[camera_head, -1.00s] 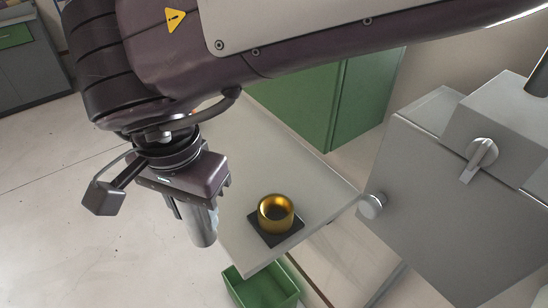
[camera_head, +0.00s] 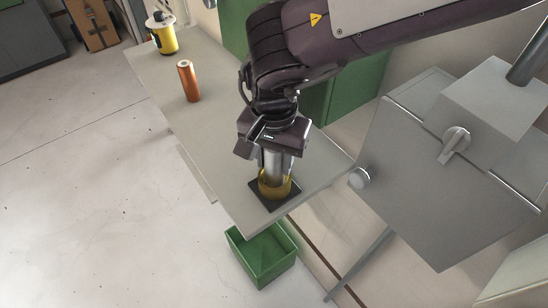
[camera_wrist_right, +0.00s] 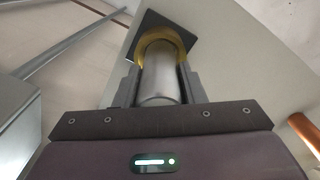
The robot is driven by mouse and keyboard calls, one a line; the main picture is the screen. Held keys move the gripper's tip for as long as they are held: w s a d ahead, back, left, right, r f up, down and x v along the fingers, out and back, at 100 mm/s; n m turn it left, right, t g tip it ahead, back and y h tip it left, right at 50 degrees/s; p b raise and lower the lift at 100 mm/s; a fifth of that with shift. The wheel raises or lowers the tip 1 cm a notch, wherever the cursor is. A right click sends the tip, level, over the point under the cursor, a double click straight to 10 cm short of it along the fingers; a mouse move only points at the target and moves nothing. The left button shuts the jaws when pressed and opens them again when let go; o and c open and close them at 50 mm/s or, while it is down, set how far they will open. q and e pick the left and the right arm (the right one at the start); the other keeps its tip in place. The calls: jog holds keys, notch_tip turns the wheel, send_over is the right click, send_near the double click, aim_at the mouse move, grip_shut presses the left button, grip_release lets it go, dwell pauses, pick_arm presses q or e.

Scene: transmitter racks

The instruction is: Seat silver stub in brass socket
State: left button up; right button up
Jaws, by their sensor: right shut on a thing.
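The silver stub (camera_head: 276,166) is upright in my right gripper (camera_head: 273,160), which is shut on it. The brass socket (camera_head: 275,187) stands on a dark square base (camera_head: 264,199) near the table's front corner. In the head view the stub's lower end is at the socket and the ring surrounds it. In the right wrist view the stub (camera_wrist_right: 160,78) lies between the two fingers (camera_wrist_right: 157,88), with the brass ring (camera_wrist_right: 162,38) around its far end. How deep the stub sits in the socket is hidden. My left gripper is not in view.
The pale table (camera_head: 215,125) also holds a copper cylinder (camera_head: 188,81) and a yellow container (camera_head: 162,33) farther back. A green bin (camera_head: 262,255) stands below the table's front edge. A grey cabinet (camera_head: 440,170) with knobs is at the right.

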jog(key=shift+f, duration=0.75)
jog(key=shift+f, duration=0.2)
jog(key=o, duration=1.1)
jog(key=shift+r, duration=0.15)
